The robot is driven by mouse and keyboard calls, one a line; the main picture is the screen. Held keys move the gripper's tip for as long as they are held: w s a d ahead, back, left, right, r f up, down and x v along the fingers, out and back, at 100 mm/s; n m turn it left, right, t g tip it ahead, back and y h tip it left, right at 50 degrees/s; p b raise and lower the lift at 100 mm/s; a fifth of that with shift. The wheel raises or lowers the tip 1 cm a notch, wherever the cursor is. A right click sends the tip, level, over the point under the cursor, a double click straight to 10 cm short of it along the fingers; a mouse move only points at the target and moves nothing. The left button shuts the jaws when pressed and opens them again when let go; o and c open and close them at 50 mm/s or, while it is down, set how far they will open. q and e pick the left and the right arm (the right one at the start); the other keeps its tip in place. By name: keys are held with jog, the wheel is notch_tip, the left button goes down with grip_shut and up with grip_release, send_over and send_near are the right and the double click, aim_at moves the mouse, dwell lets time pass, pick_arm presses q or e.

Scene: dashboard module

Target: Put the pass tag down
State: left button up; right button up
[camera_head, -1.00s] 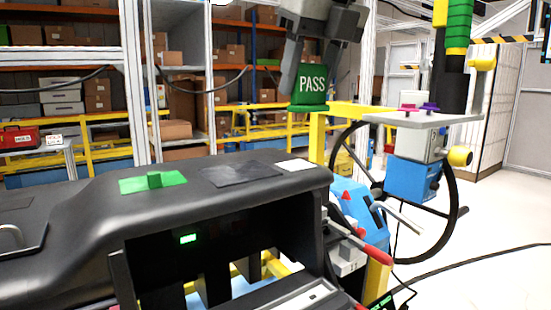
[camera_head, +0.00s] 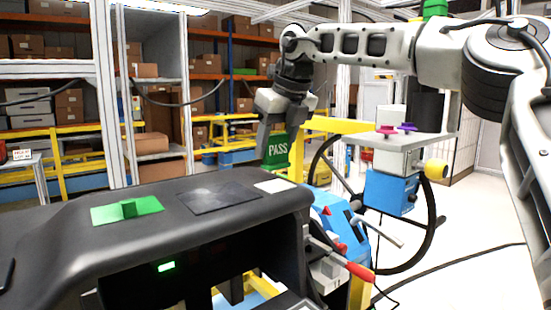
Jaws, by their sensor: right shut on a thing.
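The green pass tag (camera_head: 278,150), with white PASS lettering, hangs upright in my right gripper (camera_head: 273,138). My right gripper is shut on the tag's upper part, and its fingers cover some of it. The tag shows just above and behind the far right end of the black dashboard module (camera_head: 60,222). I cannot tell whether its lower edge touches anything. My left gripper is out of view.
A blue unit (camera_head: 338,222) with a red-handled lever (camera_head: 358,271) stands at the dashboard's right end.

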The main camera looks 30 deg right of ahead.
aim_at(275, 160)
jog(key=shift+w+d+f, duration=0.15)
jog(key=shift+w+f, duration=0.05)
jog(key=shift+f, duration=0.1)
jog(key=shift+w+f, duration=0.1)
jog(key=shift+f, duration=1.55)
jog(key=o, duration=1)
jog(key=shift+c, duration=0.2)
jog(key=v, duration=1.2)
